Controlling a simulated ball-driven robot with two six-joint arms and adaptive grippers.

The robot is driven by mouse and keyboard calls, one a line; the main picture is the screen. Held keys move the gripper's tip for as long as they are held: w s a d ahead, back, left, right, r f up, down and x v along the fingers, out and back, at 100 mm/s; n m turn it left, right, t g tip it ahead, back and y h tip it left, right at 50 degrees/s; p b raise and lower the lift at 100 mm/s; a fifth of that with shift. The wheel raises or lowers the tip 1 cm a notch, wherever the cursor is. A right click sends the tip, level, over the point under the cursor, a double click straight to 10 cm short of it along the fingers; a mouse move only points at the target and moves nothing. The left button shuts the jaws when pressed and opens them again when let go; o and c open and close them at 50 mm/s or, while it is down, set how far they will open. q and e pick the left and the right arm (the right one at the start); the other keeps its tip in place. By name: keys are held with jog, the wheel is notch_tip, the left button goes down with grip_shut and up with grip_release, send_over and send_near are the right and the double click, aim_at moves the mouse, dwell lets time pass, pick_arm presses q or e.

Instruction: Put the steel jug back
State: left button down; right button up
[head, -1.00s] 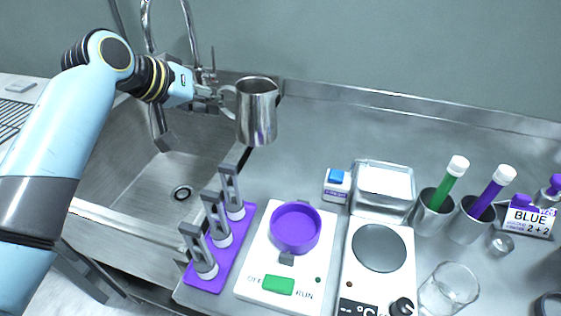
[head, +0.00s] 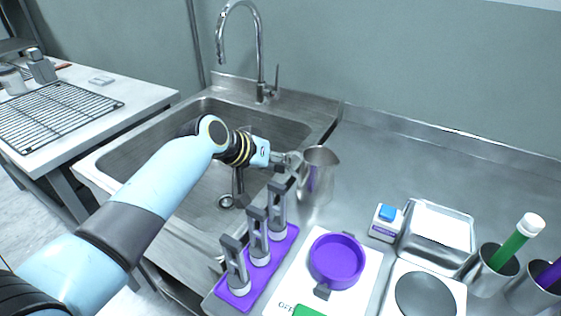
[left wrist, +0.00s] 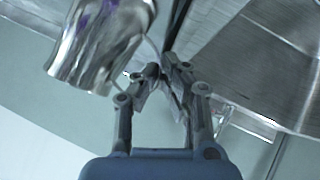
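The steel jug (head: 318,178) is upright, just right of the sink, over the steel counter. I cannot tell whether its base touches the counter. My left gripper (head: 290,160) reaches in from the left and is shut on the jug's handle. In the left wrist view the shiny jug body (left wrist: 100,42) is at the upper left, beside the nearly closed fingertips (left wrist: 165,68). The fingers hide most of the handle. My right gripper is not in view.
The sink (head: 215,150) with its tap (head: 262,60) is behind and left. A purple rack (head: 262,268) with grey clamps stands in front of the jug. Counter behind the jug is clear.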

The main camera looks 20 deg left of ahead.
pick_arm(q)
jog(key=c, duration=1.5)
grip_release()
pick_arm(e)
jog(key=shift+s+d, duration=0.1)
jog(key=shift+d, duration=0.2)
pick_arm(q)
jog(key=v, duration=1.2)
jog(key=shift+p, duration=0.3)
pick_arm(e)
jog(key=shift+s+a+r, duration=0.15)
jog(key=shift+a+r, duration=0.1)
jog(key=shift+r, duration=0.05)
